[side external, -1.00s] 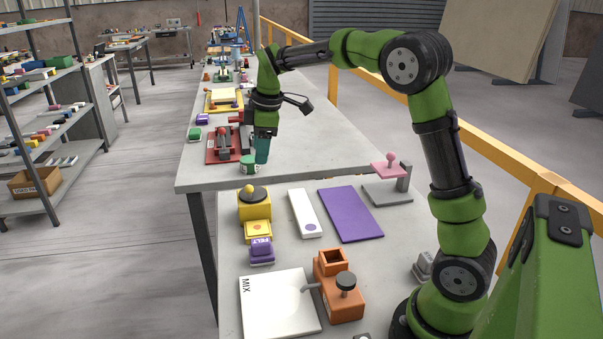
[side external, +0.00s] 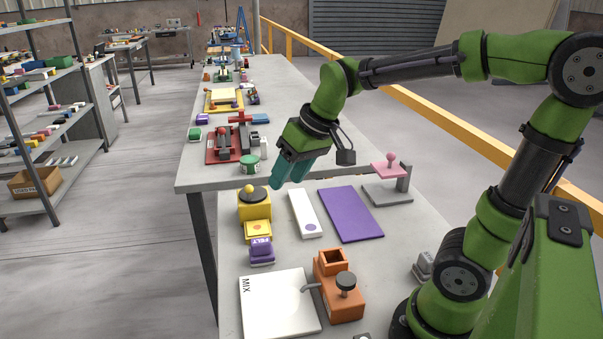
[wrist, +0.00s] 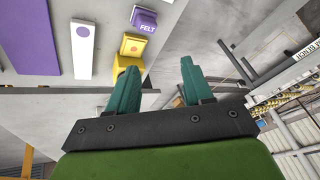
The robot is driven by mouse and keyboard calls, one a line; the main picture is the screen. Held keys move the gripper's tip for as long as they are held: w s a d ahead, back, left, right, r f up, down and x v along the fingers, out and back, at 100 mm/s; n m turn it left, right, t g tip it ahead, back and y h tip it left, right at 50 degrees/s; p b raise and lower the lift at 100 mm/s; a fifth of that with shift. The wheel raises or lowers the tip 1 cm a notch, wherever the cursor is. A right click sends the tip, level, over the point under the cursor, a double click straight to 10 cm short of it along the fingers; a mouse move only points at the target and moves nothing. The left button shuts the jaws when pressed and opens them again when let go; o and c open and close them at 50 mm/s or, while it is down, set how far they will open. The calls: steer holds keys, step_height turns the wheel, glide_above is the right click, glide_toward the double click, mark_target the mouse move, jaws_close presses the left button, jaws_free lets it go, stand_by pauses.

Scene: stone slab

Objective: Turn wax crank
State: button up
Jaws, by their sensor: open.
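No label reading "wax" can be made out. A yellow block (side external: 256,213) carries a black disc with a yellow knob (side external: 249,188), a crank-like top, at the near slab's far left. The block also shows in the wrist view (wrist: 121,67), partly hidden behind a finger. My gripper (side external: 289,173) is open and empty, with teal fingers, in the air right of and above the yellow block. Both fingers show apart in the wrist view (wrist: 158,68).
A yellow tile (side external: 258,231), purple FELT block (side external: 262,252), white strip (side external: 304,213), purple panel (side external: 350,214), pink-topped stand (side external: 388,171) and white MIX plate (side external: 275,305) share the near slab. The far table holds a green can (side external: 249,164) and red machine (side external: 222,150).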

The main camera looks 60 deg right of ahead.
steer(key=shift+s+a, duration=0.2)
steer(key=shift+s, duration=0.2)
steer(key=n+g+h, duration=0.3)
steer(key=n, duration=1.1)
glide_toward(249, 186)
steer(key=x, duration=1.1)
